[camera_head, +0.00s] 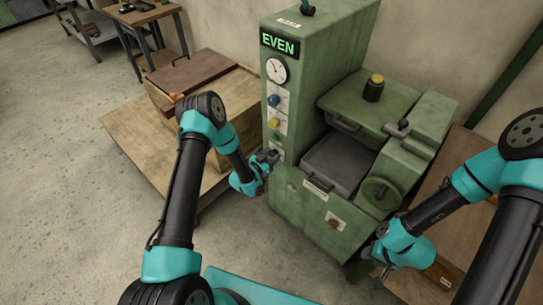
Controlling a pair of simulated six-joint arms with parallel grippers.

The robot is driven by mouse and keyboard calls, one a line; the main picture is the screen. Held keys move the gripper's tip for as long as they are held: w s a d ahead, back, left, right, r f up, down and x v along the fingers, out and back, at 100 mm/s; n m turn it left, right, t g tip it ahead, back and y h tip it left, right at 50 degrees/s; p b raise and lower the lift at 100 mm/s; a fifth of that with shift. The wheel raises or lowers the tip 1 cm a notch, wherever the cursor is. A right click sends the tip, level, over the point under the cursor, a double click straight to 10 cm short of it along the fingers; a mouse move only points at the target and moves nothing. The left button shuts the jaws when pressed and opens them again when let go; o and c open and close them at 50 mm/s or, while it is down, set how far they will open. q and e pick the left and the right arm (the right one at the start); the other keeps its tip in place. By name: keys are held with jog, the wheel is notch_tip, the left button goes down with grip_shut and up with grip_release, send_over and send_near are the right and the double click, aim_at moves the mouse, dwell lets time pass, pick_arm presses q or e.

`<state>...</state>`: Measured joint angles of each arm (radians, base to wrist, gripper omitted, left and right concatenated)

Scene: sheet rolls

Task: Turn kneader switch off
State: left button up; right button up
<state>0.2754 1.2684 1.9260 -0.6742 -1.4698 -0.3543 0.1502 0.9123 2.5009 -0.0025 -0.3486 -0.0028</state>
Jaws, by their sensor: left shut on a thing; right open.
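The green kneader machine (301,78) stands in the middle with a lit display reading EVEN (279,44). Its front panel carries a dial, a blue knob (274,100), a yellow knob (273,123) and a small green button (275,136). Below them is a pale switch plate (279,153). My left gripper (270,157) is at this plate, shut on what appears to be the kneader switch, which its fingers mostly hide. The switch's setting cannot be read. My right gripper (380,268) is open, low in front of the machine's right side, apart from the panel.
A grey tray (335,163) sits in the machine's opening, with a handwheel (381,193) to its right. A black jar with a yellow top (374,88) stands on the machine.

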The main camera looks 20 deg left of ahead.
pick_arm(q)
jog(key=shift+n, duration=0.3)
jog(key=n, duration=0.7)
jog(key=shift+a+n, duration=0.15)
jog(key=shift+n, duration=0.25)
jog(key=n, duration=0.4)
jog(key=shift+w+f+n, duration=0.1)
jog(key=shift+f+n, duration=0.05)
jog(key=shift+n, duration=0.15)
jog(key=n, duration=0.4)
jog(key=shift+n, duration=0.3)
jog(key=o, duration=0.9)
